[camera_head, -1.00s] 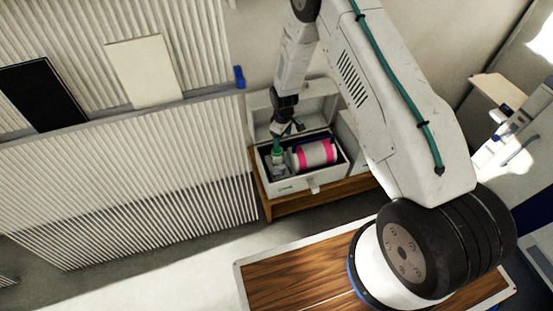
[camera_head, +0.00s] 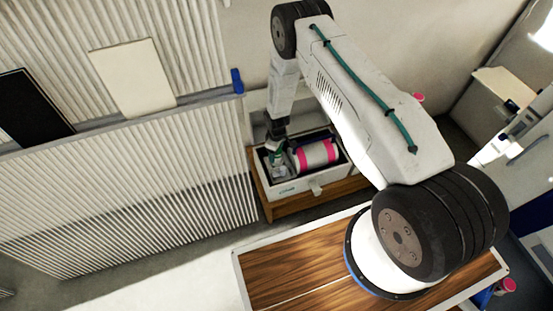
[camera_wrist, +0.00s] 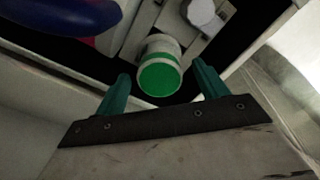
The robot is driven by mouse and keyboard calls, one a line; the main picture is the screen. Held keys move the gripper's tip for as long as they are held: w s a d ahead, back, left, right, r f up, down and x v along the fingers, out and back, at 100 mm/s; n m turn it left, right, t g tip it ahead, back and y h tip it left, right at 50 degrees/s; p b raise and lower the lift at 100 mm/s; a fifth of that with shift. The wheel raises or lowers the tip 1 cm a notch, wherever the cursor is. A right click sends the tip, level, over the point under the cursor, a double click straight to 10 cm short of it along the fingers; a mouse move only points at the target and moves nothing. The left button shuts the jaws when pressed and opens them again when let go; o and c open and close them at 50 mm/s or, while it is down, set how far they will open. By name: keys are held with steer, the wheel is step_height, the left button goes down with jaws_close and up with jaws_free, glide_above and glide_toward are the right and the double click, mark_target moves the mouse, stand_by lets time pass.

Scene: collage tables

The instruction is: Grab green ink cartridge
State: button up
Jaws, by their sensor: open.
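The green ink cartridge (camera_wrist: 159,74) is a small white cylinder with a green end and a green band. In the wrist view it stands in an open box (camera_wrist: 45,65), between the two green fingers of my gripper (camera_wrist: 160,90). The fingers are apart, with a gap on each side of the cartridge. In the head view my gripper (camera_head: 274,146) reaches down into the left part of the box (camera_head: 295,187), and the cartridge is too small and covered to make out there.
A white roll with pink bands (camera_head: 315,154) lies in the box to the right of my gripper. The box stands on a wooden table (camera_head: 320,196). A corrugated wall (camera_head: 130,200) rises close on the left. A wooden tabletop (camera_head: 290,270) is in front.

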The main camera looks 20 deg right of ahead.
step_height(320, 180, down, 2)
steer(key=shift+f, duration=0.1)
steer(key=c, duration=1.1)
steer(key=shift+c, duration=0.2)
